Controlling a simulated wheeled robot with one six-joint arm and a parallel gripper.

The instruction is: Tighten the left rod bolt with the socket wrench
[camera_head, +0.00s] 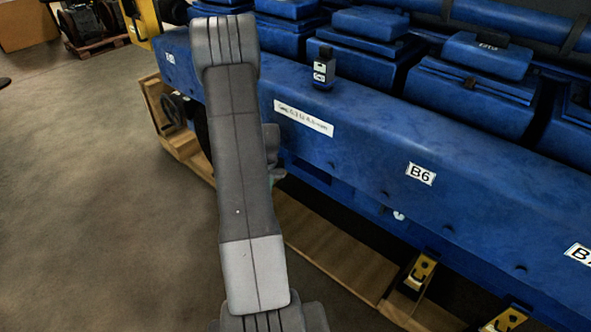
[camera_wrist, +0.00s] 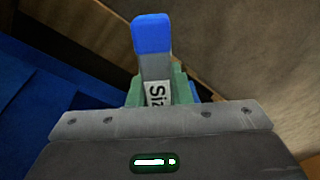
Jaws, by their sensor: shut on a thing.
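My gripper (camera_wrist: 158,86) shows in the wrist view with its green fingers shut on a grey tool with a blue end, which I take to be the socket wrench (camera_wrist: 153,62). A white label starting "Siz" is on the tool, partly hidden by my gripper. In the head view my arm hides most of the gripper and the tool. The left rod bolt cannot be made out in either view.
The long blue engine (camera_head: 370,135) runs close to the right of my arm, with labels such as B6. A small dark labelled block (camera_head: 323,70) stands on its ledge. A wooden pallet frame (camera_head: 330,245) lies below. Open floor (camera_head: 90,200) is at left.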

